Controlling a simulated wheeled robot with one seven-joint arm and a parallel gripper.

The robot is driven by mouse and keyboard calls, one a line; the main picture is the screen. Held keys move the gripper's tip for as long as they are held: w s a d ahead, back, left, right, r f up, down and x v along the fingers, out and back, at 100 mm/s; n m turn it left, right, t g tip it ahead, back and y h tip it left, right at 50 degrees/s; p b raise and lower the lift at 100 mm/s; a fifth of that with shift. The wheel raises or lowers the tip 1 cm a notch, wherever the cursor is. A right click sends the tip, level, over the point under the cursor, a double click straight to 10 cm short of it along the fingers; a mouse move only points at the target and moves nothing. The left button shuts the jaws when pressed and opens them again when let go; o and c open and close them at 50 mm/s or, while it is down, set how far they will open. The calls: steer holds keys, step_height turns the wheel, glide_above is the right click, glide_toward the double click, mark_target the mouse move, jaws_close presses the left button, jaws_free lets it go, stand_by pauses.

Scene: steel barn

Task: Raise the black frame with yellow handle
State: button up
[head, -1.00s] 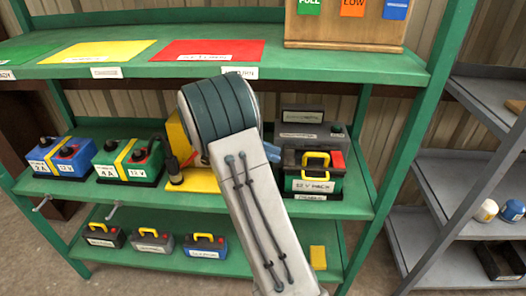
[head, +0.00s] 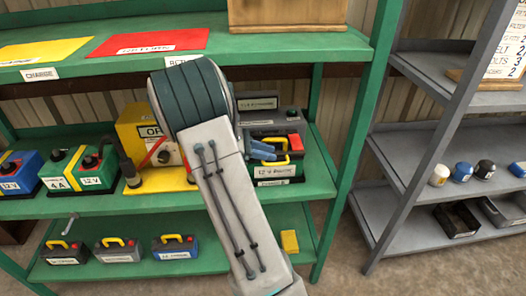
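A green battery pack labelled "12 V" sits in a black frame with a yellow handle (head: 283,161), on the right end of the green rack's middle shelf. A red block lies at its back right. My gripper (head: 272,151) shows as blue fingers reaching out from behind my arm, right at the yellow handle and covering part of it. The two fingers look apart, with a small gap between them. Whether they touch the handle cannot be told. The frame appears to rest on the shelf.
A grey unit (head: 258,118) stands close behind the frame. A yellow box (head: 138,133) is to the left, partly behind my arm. Blue (head: 18,173) and green (head: 80,170) batteries stand further left. The rack's green post (head: 352,130) is to the right; the upper shelf (head: 290,46) is above.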

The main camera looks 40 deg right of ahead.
jaws_close()
steer(key=shift+c, duration=1.9)
jaws_free()
step_height(320, 180, up, 2)
steer(key=shift+w+d+r+p, duration=0.1)
steer(key=shift+p, duration=0.95)
steer(key=shift+o, duration=0.3)
steer(key=shift+w, duration=0.1)
